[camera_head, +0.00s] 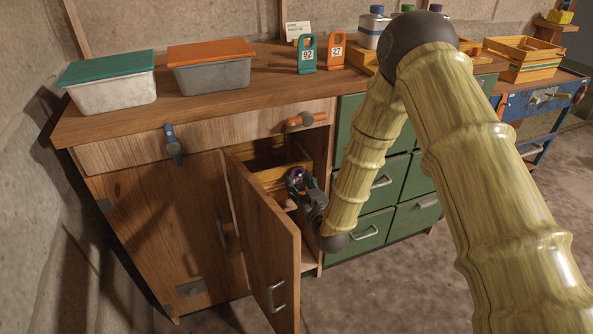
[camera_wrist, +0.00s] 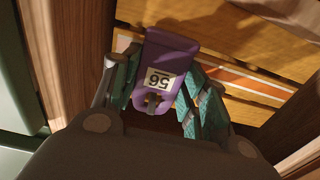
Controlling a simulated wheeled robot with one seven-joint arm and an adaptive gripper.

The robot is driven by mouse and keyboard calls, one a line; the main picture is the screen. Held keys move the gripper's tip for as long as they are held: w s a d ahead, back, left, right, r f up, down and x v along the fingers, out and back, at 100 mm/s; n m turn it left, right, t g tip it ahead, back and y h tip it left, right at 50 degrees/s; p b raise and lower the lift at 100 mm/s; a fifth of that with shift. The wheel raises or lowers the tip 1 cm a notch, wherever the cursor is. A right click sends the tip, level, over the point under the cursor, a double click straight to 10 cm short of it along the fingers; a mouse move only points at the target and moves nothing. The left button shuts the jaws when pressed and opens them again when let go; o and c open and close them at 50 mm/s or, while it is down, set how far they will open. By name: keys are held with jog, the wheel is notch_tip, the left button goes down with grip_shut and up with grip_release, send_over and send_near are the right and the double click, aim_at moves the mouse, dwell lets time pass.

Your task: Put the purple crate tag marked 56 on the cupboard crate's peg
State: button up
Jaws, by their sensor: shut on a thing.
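The purple crate tag (camera_wrist: 166,60) marked 56 shows upside down in the wrist view, between the teal finger pads of my gripper (camera_wrist: 160,95). My gripper is shut on it. In the head view my gripper (camera_head: 300,185) is inside the open cupboard, in front of the wooden crate (camera_head: 270,178); a little purple shows there. The crate's slats (camera_wrist: 250,85) with an orange-and-white stripe lie behind the tag in the wrist view. A small dark peg-like end (camera_wrist: 152,103) shows at the tag's loop; I cannot tell whether the tag is around it.
The cupboard door (camera_head: 262,240) stands open left of my gripper. Green drawers (camera_head: 385,190) are on the right. On the counter (camera_head: 275,85) stand two lidded tubs (camera_head: 113,88), (camera_head: 210,72), a teal tag 92 (camera_head: 307,55) and an orange tag 27 (camera_head: 337,52).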

jog(key=shift+w+f, duration=0.1)
jog(key=shift+f, duration=0.2)
dwell(0.9)
jog(key=o, duration=1)
jog(key=v, duration=1.2)
grip_shut()
